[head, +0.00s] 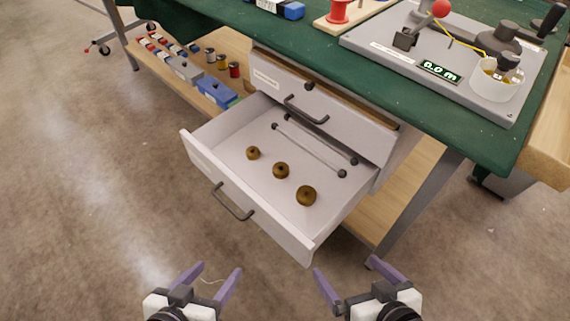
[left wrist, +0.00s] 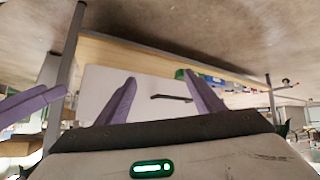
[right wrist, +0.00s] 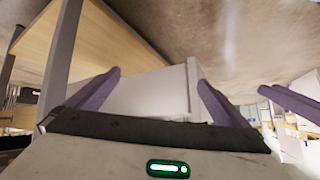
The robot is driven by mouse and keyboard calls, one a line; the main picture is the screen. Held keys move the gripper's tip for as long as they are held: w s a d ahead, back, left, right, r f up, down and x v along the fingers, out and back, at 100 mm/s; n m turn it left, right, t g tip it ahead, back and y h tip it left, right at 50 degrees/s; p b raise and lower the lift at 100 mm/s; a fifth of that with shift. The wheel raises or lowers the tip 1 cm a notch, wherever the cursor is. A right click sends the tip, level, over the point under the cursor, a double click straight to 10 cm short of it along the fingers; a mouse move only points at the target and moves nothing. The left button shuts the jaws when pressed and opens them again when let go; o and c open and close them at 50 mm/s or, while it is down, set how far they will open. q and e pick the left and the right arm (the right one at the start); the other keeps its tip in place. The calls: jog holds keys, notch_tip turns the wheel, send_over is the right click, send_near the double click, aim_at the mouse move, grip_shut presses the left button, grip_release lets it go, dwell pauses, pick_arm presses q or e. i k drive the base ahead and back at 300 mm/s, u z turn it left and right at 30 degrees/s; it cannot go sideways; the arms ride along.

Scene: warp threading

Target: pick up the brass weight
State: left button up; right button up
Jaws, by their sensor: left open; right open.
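Three round brass weights lie in a row in the open lower drawer (head: 215,135): a small one (head: 253,153) at left, a middle one (head: 281,170), and a larger one (head: 306,195) nearest the front right. I cannot tell which one the task names. My left gripper (head: 218,268) is open and empty, below and in front of the drawer in the head view. My right gripper (head: 256,272) is not at that point's side but further right, open and empty. The wrist views show only the drawer's outside, with the weights hidden.
Two metal rods (head: 310,150) with dark ends lie behind the weights. The closed upper drawer (head: 330,115) is above. The green bench top (head: 215,30) holds a grey winding device (head: 440,60). A low shelf holds blue boxes (head: 217,92) and spools. The floor in front is clear.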

aim_at(280, 169)
jog(key=k, duration=1)
jog(key=z, duration=2.05)
jog(key=i, duration=1.1)
jog(key=u, duration=1.85)
jog(key=i, duration=0.55)
jog(key=u, duration=0.05)
